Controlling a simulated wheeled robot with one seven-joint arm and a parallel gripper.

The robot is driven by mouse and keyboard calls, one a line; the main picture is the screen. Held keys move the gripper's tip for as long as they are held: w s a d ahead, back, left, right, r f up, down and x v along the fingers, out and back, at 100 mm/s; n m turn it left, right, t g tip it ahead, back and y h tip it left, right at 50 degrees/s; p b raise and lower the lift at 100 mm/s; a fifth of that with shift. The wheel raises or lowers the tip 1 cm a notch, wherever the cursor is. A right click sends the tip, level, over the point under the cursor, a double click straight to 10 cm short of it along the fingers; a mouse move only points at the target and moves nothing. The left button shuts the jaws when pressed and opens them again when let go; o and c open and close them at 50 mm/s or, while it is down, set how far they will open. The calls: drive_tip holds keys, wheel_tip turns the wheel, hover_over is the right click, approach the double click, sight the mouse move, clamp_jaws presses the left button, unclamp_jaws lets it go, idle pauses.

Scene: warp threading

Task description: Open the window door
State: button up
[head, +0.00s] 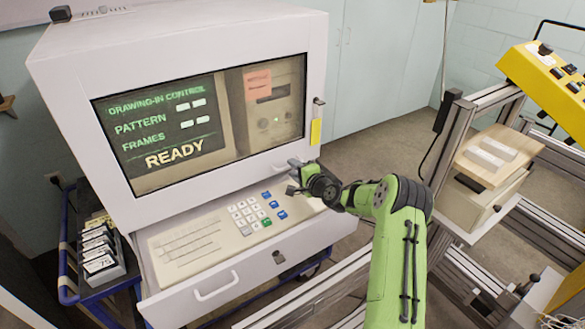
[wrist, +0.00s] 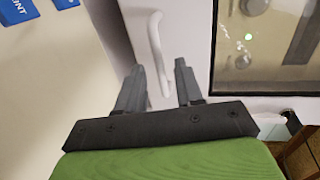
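The window door (head: 200,185) is a pale grey frame around a dark pane, on the front of a boxy cabinet. It appears closed. My gripper (head: 293,178) is at the door's lower right, above the keypad. In the wrist view the gripper (wrist: 159,68) is open. A white curved handle (wrist: 157,38) on the pale frame lies between the two fingers, with a gap on each side. I cannot tell how deep the fingers reach around it.
A keyboard drawer (head: 190,245) sticks out below the door, with a keypad (head: 250,213) close under my gripper. A latch with a yellow tag (head: 316,131) is on the door's right side. A metal-profile frame (head: 440,145) stands at the right. A blue cart (head: 70,260) is at the left.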

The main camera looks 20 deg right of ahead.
drive_tip(key=shift+x, duration=0.85)
clamp_jaws()
drive_tip(key=shift+f, duration=0.1)
idle(0.7)
